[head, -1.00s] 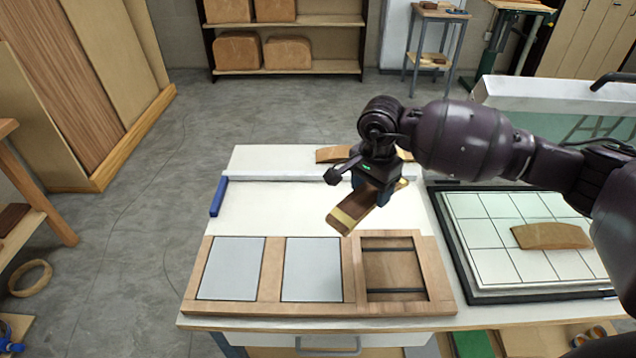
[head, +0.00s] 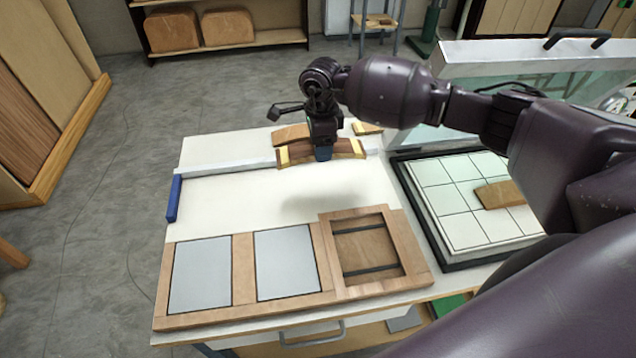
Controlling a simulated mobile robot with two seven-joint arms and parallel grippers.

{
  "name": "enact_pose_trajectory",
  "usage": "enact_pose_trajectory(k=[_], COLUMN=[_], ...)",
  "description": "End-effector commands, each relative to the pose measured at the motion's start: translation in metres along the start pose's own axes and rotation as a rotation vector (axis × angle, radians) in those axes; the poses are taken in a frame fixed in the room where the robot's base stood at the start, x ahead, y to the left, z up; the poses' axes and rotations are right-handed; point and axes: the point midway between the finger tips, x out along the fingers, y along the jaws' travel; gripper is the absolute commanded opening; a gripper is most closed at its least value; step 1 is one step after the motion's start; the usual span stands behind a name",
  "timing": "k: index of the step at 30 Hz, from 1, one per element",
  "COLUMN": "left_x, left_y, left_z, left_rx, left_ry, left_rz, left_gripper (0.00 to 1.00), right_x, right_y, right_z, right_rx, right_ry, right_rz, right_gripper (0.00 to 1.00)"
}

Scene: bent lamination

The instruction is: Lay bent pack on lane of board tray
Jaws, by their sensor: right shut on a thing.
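My right gripper (head: 323,155) points down and is shut on a bent pack (head: 295,152), a brown curved wooden piece with pale yellow bands near its ends. It holds the pack crosswise above the far part of the white worktop, close to the metal rail. The fingers hide the pack's middle. The board tray (head: 243,285) appears to be the wooden frame at the front, with two grey panels and, at right, a recessed brown bay (head: 366,250) crossed by two dark strips. The bay is empty. My left gripper is not in view.
A pale metal rail (head: 225,168) with a blue end piece (head: 173,198) crosses the worktop. Another curved wooden piece (head: 290,133) lies behind the held pack, partly hidden. At right, a black-edged white tiled board (head: 450,205) carries a curved piece (head: 500,194). The worktop's middle is clear.

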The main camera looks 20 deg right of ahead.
Motion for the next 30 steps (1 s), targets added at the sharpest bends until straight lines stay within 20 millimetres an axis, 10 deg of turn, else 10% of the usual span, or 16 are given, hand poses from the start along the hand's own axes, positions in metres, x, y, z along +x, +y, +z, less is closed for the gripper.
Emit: enact_pose_trajectory(k=[6, 30], left_x=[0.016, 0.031], left_y=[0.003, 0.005], left_z=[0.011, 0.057], left_rx=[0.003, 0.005], left_ry=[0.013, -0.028], left_rz=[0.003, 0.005], left_gripper=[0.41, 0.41], right_x=[0.045, 0.112], right_y=[0.000, 0.000], right_z=[0.000, 0.000], right_rx=[-0.001, -0.002], right_ry=[0.000, -0.001], right_rz=[0.001, -0.001], right_gripper=[0.33, 0.33])
